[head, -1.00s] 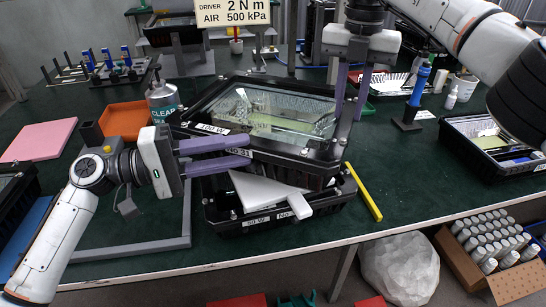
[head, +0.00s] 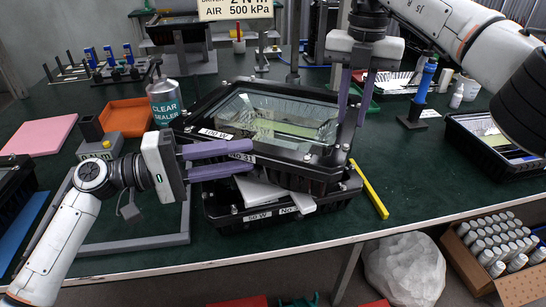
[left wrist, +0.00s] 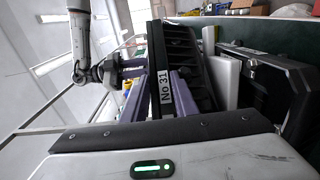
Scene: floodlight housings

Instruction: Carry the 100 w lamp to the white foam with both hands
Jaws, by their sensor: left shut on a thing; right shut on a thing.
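The 100 W lamp (head: 216,134) is a black housing with a glass front, labelled 100 W and No 31. Its label also shows in the left wrist view (left wrist: 166,92). My left gripper (head: 246,158) is shut on its front-left edge, and my right gripper (head: 351,119) is shut on its right edge. The lamp is over a black 50 W housing (head: 238,219). A white slab (head: 264,193), apparently the white foam, lies between them, mostly hidden. It also shows in the left wrist view (left wrist: 228,80). Whether the lamp touches it is unclear.
A yellow bar (head: 370,188) lies right of the lamp. A sealer can (head: 165,103) stands close behind it at left. An orange tray (head: 126,116), pink foam (head: 40,136) and grey frame (head: 140,244) are at left. Another housing (head: 490,150) sits at right; green table between is mostly clear.

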